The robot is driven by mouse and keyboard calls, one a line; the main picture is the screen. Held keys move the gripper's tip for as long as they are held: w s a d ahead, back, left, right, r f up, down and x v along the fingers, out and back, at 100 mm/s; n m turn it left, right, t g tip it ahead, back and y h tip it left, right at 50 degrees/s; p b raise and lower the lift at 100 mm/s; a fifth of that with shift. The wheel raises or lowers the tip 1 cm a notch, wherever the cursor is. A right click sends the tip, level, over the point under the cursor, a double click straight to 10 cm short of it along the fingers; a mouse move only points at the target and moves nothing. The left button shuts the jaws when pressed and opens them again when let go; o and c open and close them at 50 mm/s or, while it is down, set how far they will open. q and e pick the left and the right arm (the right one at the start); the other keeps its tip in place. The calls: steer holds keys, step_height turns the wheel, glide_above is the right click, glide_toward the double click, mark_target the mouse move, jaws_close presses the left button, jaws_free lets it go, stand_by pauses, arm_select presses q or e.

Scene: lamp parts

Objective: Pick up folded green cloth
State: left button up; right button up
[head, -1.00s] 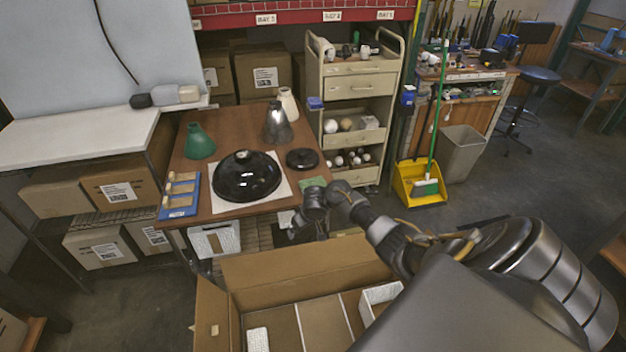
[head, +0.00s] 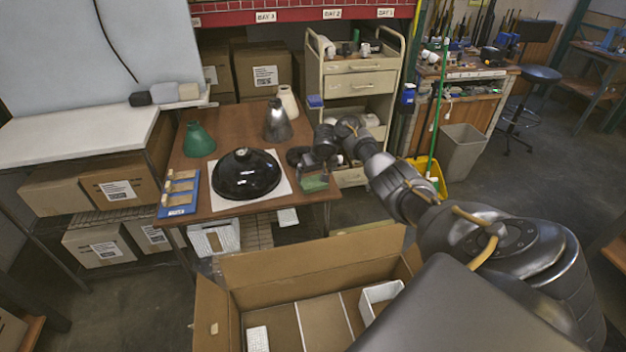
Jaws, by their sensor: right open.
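The folded green cloth (head: 315,184) lies flat near the right front corner of the brown table (head: 222,205). My right gripper (head: 312,174) is over that corner, just above or at the cloth. Its jaws are open and point down. The small view does not show clearly whether the fingers touch the cloth. My left gripper is not in view.
A black lamp shade (head: 246,175) sits on a white sheet left of the cloth. A black disc (head: 295,156) is partly hidden behind my gripper. Green (head: 199,140) and metal (head: 277,122) cones stand behind. An open cardboard box (head: 310,265) is in front.

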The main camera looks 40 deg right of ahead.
mark_target(313, 182)
steer(key=shift+w+d+f, duration=0.1)
steer(key=shift+w+f, duration=0.15)
steer(key=shift+f, duration=0.3)
steer(key=shift+b+x, duration=1.15)
steer(key=shift+x, duration=1.45)
steer(key=shift+d, duration=0.15)
steer(key=shift+r, duration=0.1)
steer(key=c, duration=0.7)
